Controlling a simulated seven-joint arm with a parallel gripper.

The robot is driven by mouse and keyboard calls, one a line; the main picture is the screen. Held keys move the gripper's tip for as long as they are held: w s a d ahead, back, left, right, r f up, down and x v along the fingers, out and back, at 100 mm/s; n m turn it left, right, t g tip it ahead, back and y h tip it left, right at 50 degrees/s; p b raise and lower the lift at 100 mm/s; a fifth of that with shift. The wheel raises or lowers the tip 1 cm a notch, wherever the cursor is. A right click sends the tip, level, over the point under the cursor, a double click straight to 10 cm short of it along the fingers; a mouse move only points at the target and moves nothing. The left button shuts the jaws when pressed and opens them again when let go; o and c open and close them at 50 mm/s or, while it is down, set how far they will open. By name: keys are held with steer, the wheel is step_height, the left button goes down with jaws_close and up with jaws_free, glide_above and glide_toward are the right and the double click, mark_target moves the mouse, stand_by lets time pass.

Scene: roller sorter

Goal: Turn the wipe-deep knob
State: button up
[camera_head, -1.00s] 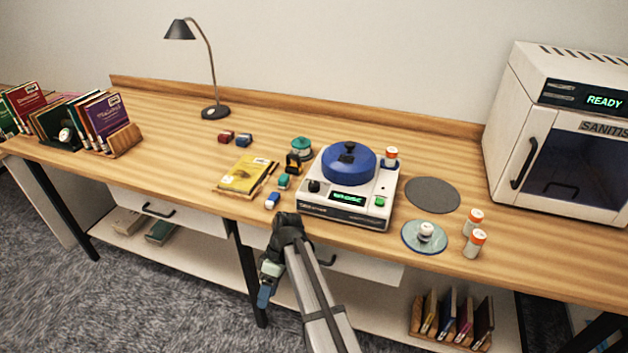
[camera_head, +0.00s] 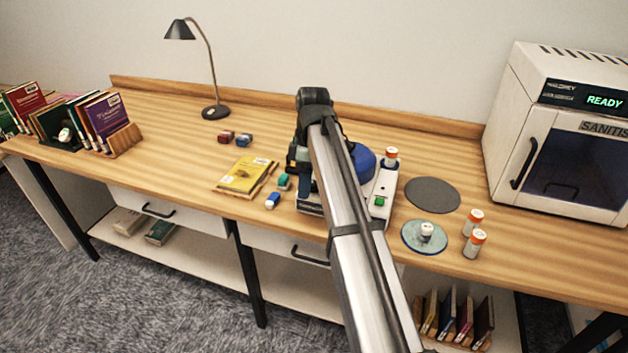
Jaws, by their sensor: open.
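The white machine (camera_head: 384,190) with a blue round top (camera_head: 364,160) stands at the middle of the bench. My arm crosses in front of it and hides most of its front, including its display. The small black knob seen on its front left in the earlier view is hidden now. I cannot read a wipe-deep label. A green button (camera_head: 379,201) shows at the machine's front right. My gripper (camera_head: 304,183) points down at the machine's left front, close to where the knob was seen. It is open, mostly covered by my arm; contact cannot be told.
A white sanitiser cabinet (camera_head: 516,130) stands further right.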

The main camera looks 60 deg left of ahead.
mark_target(314, 184)
steer(key=w+a+r+m+t+y, duration=0.1)
steer(key=w+a+r+m+t, duration=0.25)
steer(key=r, duration=0.65)
steer(key=shift+n+g, duration=0.25)
steer(key=shift+g, duration=0.6)
steer(key=f, duration=0.9)
steer(key=w+f, duration=0.1)
steer(key=f, duration=0.4)
steer(key=shift+a, duration=0.25)
steer(key=shift+c, duration=0.2)
steer(key=c, duration=1)
